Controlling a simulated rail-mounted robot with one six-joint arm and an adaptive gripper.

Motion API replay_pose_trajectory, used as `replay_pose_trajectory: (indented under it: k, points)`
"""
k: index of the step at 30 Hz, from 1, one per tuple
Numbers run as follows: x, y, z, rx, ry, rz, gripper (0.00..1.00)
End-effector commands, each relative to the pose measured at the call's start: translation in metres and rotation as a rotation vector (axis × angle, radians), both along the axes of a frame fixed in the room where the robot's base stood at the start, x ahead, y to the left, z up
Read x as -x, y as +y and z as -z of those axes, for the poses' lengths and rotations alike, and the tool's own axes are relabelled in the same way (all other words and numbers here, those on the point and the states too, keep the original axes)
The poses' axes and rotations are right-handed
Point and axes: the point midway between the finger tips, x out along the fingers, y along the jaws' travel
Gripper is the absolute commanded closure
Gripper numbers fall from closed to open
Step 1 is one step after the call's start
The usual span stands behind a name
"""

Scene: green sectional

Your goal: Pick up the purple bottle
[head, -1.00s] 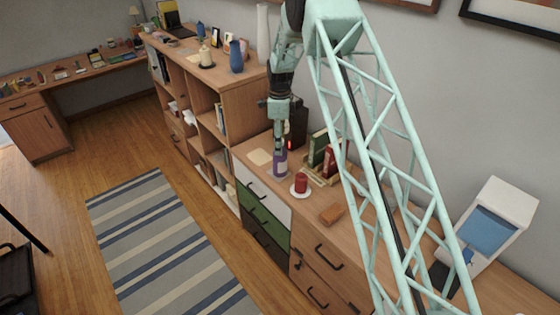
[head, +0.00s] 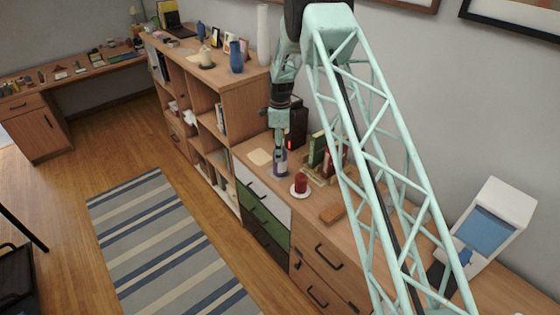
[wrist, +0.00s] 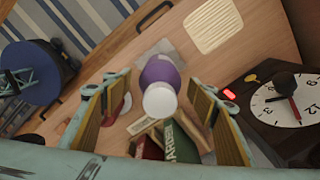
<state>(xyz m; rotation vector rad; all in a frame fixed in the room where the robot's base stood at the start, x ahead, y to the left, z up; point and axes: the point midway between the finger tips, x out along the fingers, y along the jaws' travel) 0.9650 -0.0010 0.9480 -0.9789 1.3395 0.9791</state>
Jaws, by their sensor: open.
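The purple bottle (head: 280,165) with a white cap stands upright on the wooden cabinet top, by its front edge. In the wrist view I look down on the bottle (wrist: 160,72), its white cap nearest the camera. My gripper (head: 279,143) is above the bottle, pointing down. In the wrist view my gripper (wrist: 155,100) is open, one finger on each side of the bottle in the picture, with visible gaps. I cannot tell exactly how high the fingertips are relative to the cap.
A red candle (head: 300,183) on a white dish stands right of the bottle. Books (head: 318,150) in a wooden rack stand behind it. A dark clock (wrist: 280,105) is close to the right finger. A flat beige pad (head: 259,157) lies left. A tall bookcase (head: 205,95) stands farther left.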

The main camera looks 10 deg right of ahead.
Motion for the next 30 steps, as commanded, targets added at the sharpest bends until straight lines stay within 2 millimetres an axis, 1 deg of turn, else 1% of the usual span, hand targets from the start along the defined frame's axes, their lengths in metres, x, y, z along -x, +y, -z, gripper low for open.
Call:
replay_pose_trajectory:
  k: [6, 12, 30]
  points:
    - [0.000, -0.001, 0.021, 0.000, 0.001, 0.000, 0.47]
    - [0.000, -0.001, 0.032, 0.000, 0.000, 0.000, 0.47]
    - [0.000, -0.001, 0.033, 0.000, 0.000, 0.000, 0.47]
